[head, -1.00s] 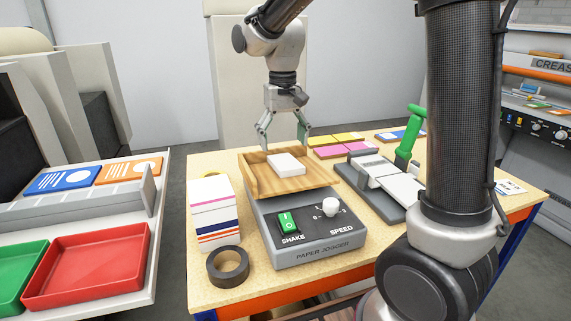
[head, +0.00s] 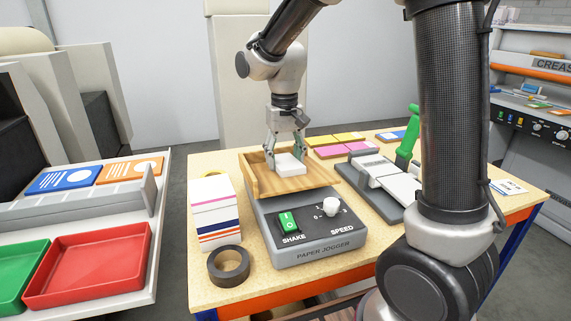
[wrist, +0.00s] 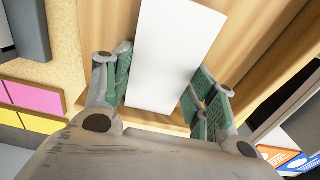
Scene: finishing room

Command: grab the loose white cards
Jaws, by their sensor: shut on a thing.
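The loose white cards (head: 290,164) form a small white block in the wooden tray (head: 262,188) on top of the paper jogger (head: 315,228). My gripper (head: 286,160) is down at the tray, its fingers on either side of the cards and shut on them. In the wrist view the white cards (wrist: 168,55) lie between the green finger pads of my gripper (wrist: 160,88). The cards look still in the tray; whether they touch its floor is hard to tell.
A white box with striped sides (head: 215,212) and a black tape roll (head: 229,265) stand left of the jogger. A grey device with a green handle (head: 407,140) is on the right. Coloured card stacks (head: 345,146) lie behind. A red tray (head: 90,265) is on the left table.

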